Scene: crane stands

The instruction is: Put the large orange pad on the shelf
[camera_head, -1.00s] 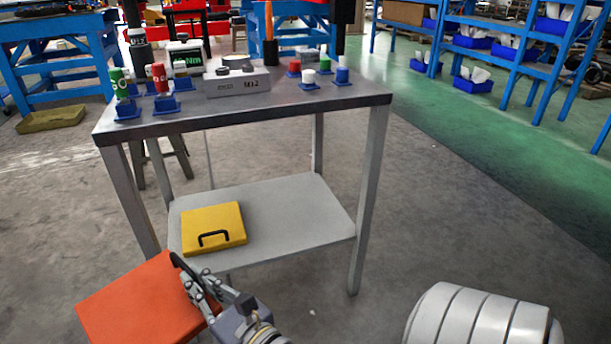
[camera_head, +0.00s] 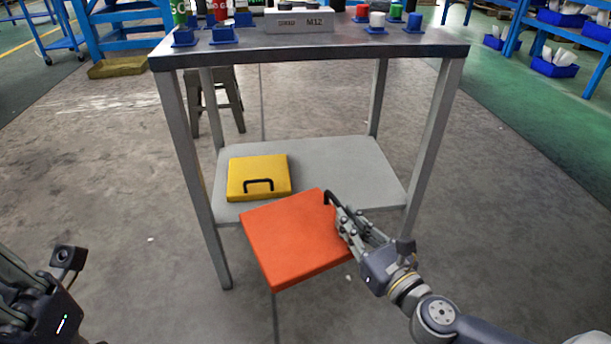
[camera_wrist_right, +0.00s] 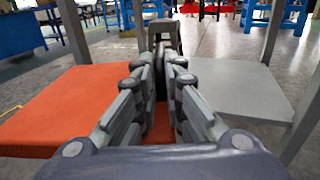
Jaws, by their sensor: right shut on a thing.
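The large orange pad (camera_head: 290,238) is a flat square with a black handle (camera_head: 329,198) on its right side. My right gripper (camera_head: 345,218) is shut on that handle and holds the pad in front of the lower shelf (camera_head: 360,170). In the head view the pad's far edge overlaps the shelf's front edge; whether they touch cannot be told. In the right wrist view the pad (camera_wrist_right: 60,105) extends left of the fingers (camera_wrist_right: 162,75). My left arm (camera_head: 40,295) shows at the lower left, its fingertips not visible.
A yellow pad (camera_head: 258,172) with a black handle lies on the left of the grey shelf; the shelf's right part is bare. Metal legs (camera_head: 190,180) stand at its corners. The tabletop (camera_head: 430,42) above carries blue stands, coloured cylinders and a grey M12 block (camera_head: 298,20).

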